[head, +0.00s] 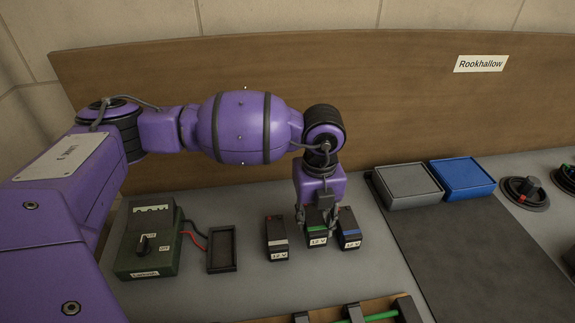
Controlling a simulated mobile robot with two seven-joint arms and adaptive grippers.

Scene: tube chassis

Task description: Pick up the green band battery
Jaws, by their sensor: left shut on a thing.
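The green band battery (317,237) is a dark block with a green stripe and a "12 V" label, standing upright on the grey bench between two similar batteries. My left gripper (318,212) reaches down from above and is shut on its top. The gripper hides part of the battery's upper end. A white or grey band battery (277,240) stands to the left, and a blue band battery (349,233) stands close on the right. I cannot tell whether the green band battery is clear of the bench. My right gripper is not in view.
A dark green box with a dial (148,240) is wired to a black tray (222,250) at left. A grey box (408,183) and a blue box (463,178) stand at the back right. A dark mat (480,250) is bare. A wooden rack (375,312) lies in front.

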